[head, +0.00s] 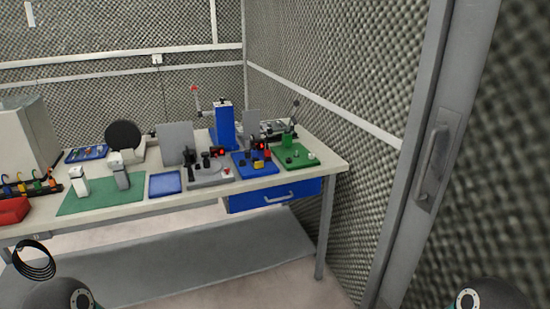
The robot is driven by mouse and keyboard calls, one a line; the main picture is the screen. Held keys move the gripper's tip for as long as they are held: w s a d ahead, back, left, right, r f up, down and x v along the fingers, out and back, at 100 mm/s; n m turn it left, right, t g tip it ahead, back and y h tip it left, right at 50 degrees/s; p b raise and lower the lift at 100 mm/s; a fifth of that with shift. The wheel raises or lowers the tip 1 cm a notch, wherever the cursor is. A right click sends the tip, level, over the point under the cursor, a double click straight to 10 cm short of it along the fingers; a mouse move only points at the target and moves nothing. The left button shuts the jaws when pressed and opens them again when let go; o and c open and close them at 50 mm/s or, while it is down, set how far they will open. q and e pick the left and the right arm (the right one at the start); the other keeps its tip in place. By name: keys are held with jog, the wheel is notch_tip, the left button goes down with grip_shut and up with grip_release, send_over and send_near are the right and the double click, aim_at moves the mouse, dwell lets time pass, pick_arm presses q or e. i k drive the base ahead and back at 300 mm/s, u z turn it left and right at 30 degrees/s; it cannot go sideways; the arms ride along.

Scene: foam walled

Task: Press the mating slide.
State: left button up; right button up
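The workbench (322,166) stands ahead, some way off. On its right part stand a grey fixture (213,177) with black clamps and a small red display, a blue fixture (257,170) with yellow and red parts, and a green-plate fixture (290,160). Which of these carries the mating slide is too small to tell. Only dark rounded parts of my arms show at the bottom left and bottom right corners. Both grippers are out of view.
A green mat (103,200) with two upright devices, a blue tray (165,183) and a red box (12,210) lie on the left of the bench. A blue drawer (275,194) hangs under it. A door with a handle (432,165) is close on the right.

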aim_at(256, 164)
jog(key=u, duration=0.15)
jog(key=i, duration=0.9)
jog(key=z, duration=0.05)
